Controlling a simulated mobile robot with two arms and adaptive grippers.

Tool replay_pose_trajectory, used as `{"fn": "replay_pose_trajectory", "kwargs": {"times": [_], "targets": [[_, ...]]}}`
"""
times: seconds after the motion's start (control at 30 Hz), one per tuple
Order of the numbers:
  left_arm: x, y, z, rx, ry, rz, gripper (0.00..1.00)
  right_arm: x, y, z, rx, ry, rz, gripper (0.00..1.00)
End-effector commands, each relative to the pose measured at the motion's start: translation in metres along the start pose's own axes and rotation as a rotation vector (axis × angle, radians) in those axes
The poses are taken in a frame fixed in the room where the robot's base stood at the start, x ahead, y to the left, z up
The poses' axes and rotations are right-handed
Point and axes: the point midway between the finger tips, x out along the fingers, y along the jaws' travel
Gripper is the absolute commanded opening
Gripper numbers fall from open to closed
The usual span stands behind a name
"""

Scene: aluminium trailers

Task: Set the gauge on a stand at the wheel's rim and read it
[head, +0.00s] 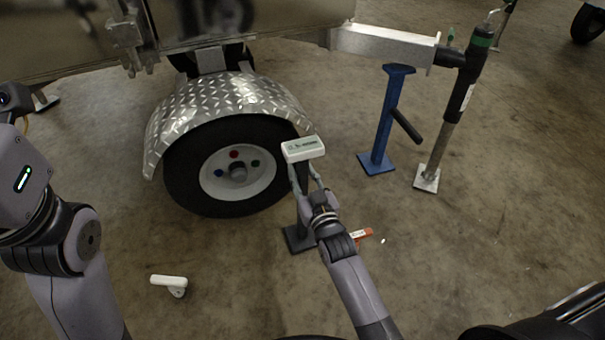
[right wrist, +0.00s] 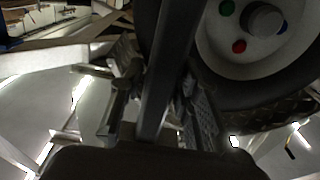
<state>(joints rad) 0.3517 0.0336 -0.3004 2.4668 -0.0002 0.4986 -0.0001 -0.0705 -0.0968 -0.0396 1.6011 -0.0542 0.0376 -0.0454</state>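The gauge (head: 303,148) is a small white box with a display, on top of a dark stand (head: 297,240) with a flat foot on the floor. The display is too small to read. The stand is right of the wheel (head: 190,200), by its tyre; contact cannot be told. My right gripper (head: 304,175) has its fingers on both sides of the stand's post, below the gauge. In the right wrist view the dark post (right wrist: 165,75) runs between the fingers, with the wheel (right wrist: 225,65) behind it. My left gripper is not seen, only the left arm.
A chequer-plate fender (head: 225,100) arches over the wheel. A blue stand (head: 385,125) and a jack leg (head: 437,150) are at the right under the trailer beam (head: 385,42). A white item (head: 170,281) and an orange-red item (head: 362,233) lie on the floor.

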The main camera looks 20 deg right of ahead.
Motion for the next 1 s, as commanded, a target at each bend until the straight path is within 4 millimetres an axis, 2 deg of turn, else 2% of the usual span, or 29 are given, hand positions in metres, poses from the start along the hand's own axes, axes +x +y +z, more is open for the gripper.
{"fn": "replay_pose_trajectory", "kwargs": {"times": [0.13, 0.47, 0.53, 0.57, 0.67, 1.0], "targets": [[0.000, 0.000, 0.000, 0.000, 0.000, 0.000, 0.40, 0.000, 0.000, 0.000, 0.000, -0.001, 0.000, 0.42], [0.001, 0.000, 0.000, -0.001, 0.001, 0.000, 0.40, 0.000, 0.000, -0.002, 0.000, 0.000, 0.000, 0.42], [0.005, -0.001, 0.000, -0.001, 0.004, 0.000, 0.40, -0.006, 0.000, -0.003, 0.000, -0.003, 0.000, 0.42], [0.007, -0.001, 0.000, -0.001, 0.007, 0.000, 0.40, -0.009, 0.000, -0.003, 0.000, -0.003, 0.000, 0.42], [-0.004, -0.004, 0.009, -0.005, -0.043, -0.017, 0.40, -0.026, 0.000, -0.005, 0.000, -0.005, 0.000, 0.42], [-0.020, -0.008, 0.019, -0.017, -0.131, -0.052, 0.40, -0.097, 0.000, -0.005, 0.000, -0.004, 0.000, 0.42]]}}
